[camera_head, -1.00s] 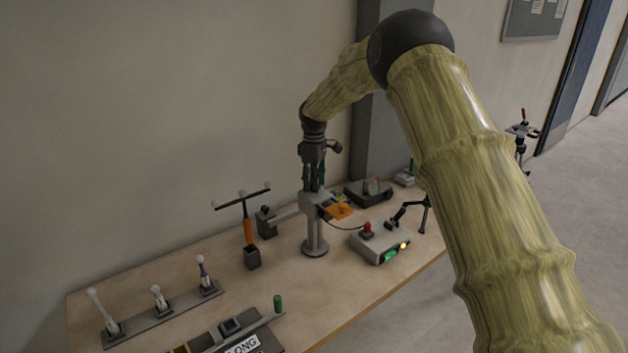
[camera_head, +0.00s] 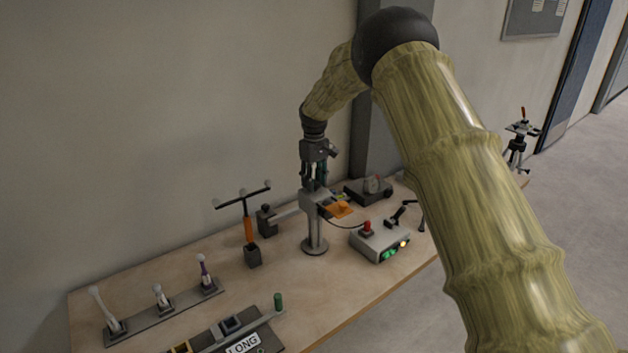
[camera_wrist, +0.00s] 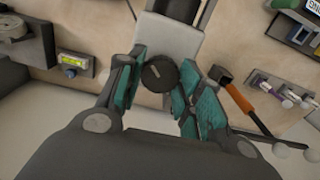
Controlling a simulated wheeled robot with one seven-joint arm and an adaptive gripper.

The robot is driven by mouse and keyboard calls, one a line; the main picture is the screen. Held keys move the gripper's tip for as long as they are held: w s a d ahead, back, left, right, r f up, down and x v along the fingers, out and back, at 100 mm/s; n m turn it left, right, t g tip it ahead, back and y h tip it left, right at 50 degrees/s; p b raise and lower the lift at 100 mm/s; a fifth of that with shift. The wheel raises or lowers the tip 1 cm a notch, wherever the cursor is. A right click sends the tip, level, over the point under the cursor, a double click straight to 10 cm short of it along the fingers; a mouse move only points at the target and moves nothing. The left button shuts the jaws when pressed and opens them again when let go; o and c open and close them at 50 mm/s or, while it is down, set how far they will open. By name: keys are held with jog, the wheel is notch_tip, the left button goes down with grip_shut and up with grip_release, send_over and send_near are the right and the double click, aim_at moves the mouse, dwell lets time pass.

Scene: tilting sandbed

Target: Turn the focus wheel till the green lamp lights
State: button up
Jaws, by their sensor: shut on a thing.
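The focus wheel (camera_wrist: 160,74) is a dark round knob on top of a grey stand (camera_head: 315,240). My gripper (camera_wrist: 159,80) is shut on it from above, with a teal-padded finger on each side in the wrist view. In the head view my gripper (camera_head: 315,182) reaches down to the stand's head, and the wheel is hidden there by the fingers. A grey lamp box (camera_head: 379,242) stands to the right of the stand. Its front shows green lamps (camera_head: 388,255) and a bright yellowish lamp (camera_head: 403,244). I cannot tell for sure which green lamp is lit.
An orange-handled T-bar (camera_head: 249,228) stands left of the stand. Several small levers (camera_head: 160,298) stand in a row at the left front. A dark panel with a green-knobbed lever (camera_head: 278,302) lies in front. A dark box (camera_head: 368,190) sits behind, and the wall is close.

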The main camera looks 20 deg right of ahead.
jog(key=shift+w+r, duration=0.1)
jog(key=o, duration=1)
jog(key=shift+o, duration=0.2)
notch_tip(320, 180, up, 12)
